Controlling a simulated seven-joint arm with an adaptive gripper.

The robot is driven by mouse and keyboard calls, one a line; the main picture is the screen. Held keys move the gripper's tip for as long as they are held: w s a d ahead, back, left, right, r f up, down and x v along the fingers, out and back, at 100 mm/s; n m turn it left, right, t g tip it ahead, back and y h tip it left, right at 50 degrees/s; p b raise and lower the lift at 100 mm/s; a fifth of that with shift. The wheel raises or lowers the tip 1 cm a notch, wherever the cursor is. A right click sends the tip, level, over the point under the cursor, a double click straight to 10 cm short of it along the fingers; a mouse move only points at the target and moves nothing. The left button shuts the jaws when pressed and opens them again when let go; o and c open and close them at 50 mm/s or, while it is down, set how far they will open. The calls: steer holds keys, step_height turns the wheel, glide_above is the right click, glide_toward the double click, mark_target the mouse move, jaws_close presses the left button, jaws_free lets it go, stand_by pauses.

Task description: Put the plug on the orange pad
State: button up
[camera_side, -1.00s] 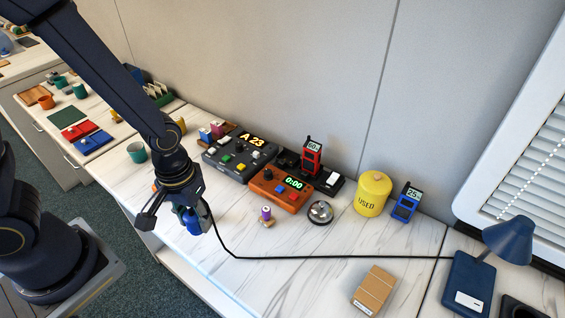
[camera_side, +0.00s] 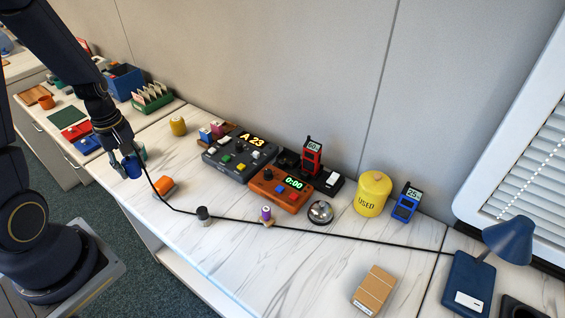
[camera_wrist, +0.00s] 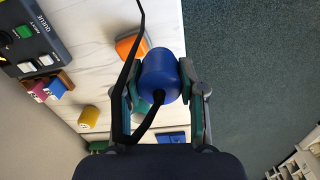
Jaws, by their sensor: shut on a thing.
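The plug (camera_side: 132,167) is a blue cylinder with a black cord from its end. My gripper (camera_side: 128,163) is shut on it, above the left end of the near worktop. The wrist view shows the blue plug (camera_wrist: 161,75) between both fingers (camera_wrist: 160,95), its cord looping past the left finger. Red (camera_side: 76,130) and green (camera_side: 66,111) pads lie on the far-left table. No flat orange pad shows clearly; my arm hides part of that table.
A teal cup (camera_side: 142,151) stands just behind my gripper. The cord (camera_side: 310,232) crosses the worktop to the lamp (camera_side: 508,240), past a dark knob-like piece (camera_side: 203,213) and a purple-topped piece (camera_side: 267,215). A yellow pot (camera_side: 178,126) stands further back.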

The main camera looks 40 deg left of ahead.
glide_above(161, 181)
steer(key=f, duration=0.6)
steer(key=shift+s+d+f, duration=0.1)
steer(key=shift+s+d, duration=0.1)
steer(key=shift+s, duration=0.15)
steer(key=shift+w+a+f, duration=0.1)
steer(key=shift+w+f, duration=0.1)
steer(key=shift+f, duration=0.8)
steer(key=shift+w+a+f, duration=0.1)
steer(key=shift+w+f, duration=0.05)
steer(key=shift+f, duration=0.8)
steer(key=shift+d, duration=0.1)
steer(key=o, duration=1.1)
steer(key=shift+f, duration=0.15)
steer(key=shift+o, duration=0.2)
